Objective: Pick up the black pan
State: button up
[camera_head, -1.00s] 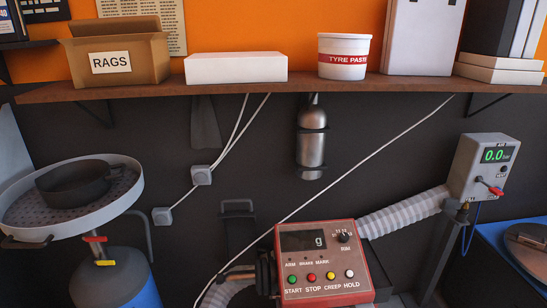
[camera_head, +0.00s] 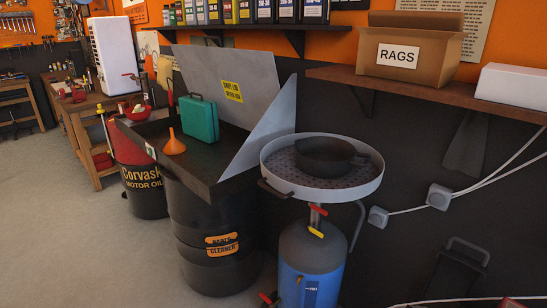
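The black pan (camera_head: 325,158) is a dark, round, shallow vessel with a small lug on its right side. It sits in the round grey tray (camera_head: 288,186) with a perforated floor, on top of the blue-bodied drainer (camera_head: 309,270). The pan is upright and nothing covers it. My gripper is not in view.
Left of the drainer stands a black parts-cleaner drum (camera_head: 214,262) with a sink holding a teal case (camera_head: 199,119) and an orange funnel (camera_head: 174,143). A shelf (camera_head: 430,93) with a rags box (camera_head: 411,55) is at right. The grey floor (camera_head: 75,235) at left is clear.

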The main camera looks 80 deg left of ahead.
aim_at(327, 157)
jog(key=u, duration=1.85)
